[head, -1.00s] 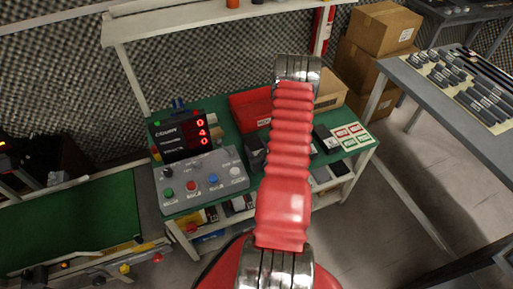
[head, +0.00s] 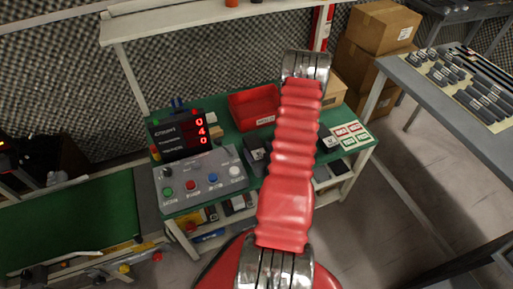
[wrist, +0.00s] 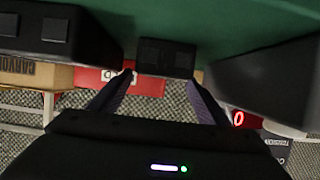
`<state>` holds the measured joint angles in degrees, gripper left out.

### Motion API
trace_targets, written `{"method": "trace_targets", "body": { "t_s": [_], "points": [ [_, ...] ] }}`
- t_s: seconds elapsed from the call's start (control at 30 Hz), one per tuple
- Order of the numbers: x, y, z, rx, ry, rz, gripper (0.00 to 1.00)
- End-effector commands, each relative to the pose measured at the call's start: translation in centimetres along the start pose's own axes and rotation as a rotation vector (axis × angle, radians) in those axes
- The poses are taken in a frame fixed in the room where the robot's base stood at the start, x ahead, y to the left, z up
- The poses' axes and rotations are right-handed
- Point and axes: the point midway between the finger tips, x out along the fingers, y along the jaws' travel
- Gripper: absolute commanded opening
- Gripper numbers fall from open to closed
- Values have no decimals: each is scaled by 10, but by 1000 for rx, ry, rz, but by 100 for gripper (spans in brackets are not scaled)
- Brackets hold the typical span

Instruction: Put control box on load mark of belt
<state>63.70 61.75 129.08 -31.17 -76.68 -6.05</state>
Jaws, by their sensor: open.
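My gripper (wrist: 158,84) is open in the wrist view, its two dark fingers pointing at a small dark box (wrist: 167,58) on the green bench. The box shows in line with the gap between the fingertips; I cannot tell if they touch it. In the head view a dark box (head: 255,152) stands left of my red arm, partly hidden, and my gripper is hidden behind the arm. Which dark box is the control box is not clear. The green belt (head: 80,220) lies at the lower left; I cannot make out its load mark.
A grey button panel (head: 210,183) and a red-digit display (head: 180,137) stand at the bench's left end. A red bin (head: 253,107) sits behind. Another dark box (head: 327,140) and small cards (head: 350,134) are at right. Cartons (head: 380,28) are stacked beyond.

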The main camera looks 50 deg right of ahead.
Motion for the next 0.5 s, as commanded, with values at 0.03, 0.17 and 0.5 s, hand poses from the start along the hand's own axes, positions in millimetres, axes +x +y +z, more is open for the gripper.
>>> {"method": "trace_targets", "body": {
  "t_s": [0.03, 0.17, 0.5],
  "points": [
    [-10, 1, 0, 3, -1, 3, 70],
    [-33, 1, 0, 3, -1, 3, 70],
    [-79, 0, 0, 1, 1, 1, 70]
  ]
}}
